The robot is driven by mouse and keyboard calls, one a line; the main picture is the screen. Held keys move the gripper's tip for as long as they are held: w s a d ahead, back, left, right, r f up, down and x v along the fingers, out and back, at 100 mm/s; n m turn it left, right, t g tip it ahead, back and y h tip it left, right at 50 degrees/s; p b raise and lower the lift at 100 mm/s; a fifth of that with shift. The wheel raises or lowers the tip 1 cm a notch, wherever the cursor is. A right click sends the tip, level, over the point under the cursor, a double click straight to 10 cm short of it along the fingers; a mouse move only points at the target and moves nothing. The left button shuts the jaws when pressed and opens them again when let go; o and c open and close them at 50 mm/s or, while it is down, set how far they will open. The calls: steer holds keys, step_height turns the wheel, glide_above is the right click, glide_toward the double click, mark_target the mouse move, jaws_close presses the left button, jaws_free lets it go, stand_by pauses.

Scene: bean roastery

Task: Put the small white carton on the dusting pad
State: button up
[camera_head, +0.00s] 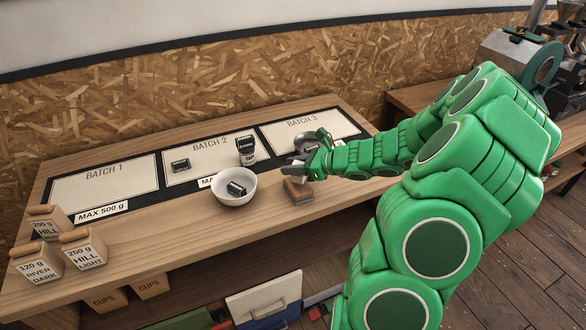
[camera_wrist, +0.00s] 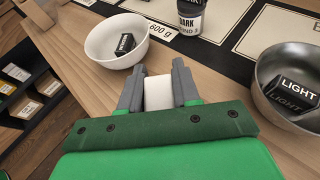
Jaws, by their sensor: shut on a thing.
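My gripper (camera_head: 296,170) is over the wooden counter, to the right of the white bowl. In the wrist view my gripper (camera_wrist: 158,88) is shut on the small white carton (camera_wrist: 158,93), which sits between the two grey fingers. In the head view the carton is mostly hidden by the fingers. A small brown square pad (camera_head: 299,191), which looks like the dusting pad, lies on the counter just below the fingers. I cannot tell whether the carton touches it. The pad is not visible in the wrist view.
A white bowl (camera_head: 235,190) with a dark block stands left of my gripper. A metal bowl (camera_wrist: 290,92) with a LIGHT block stands to the right. A dark jar (camera_head: 246,153) stands behind. Several paper bags (camera_head: 84,250) fill the counter's left end. The front centre is clear.

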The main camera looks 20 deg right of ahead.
steer(key=shift+f, duration=0.5)
steer(key=shift+f, duration=0.15)
steer(key=o, duration=1)
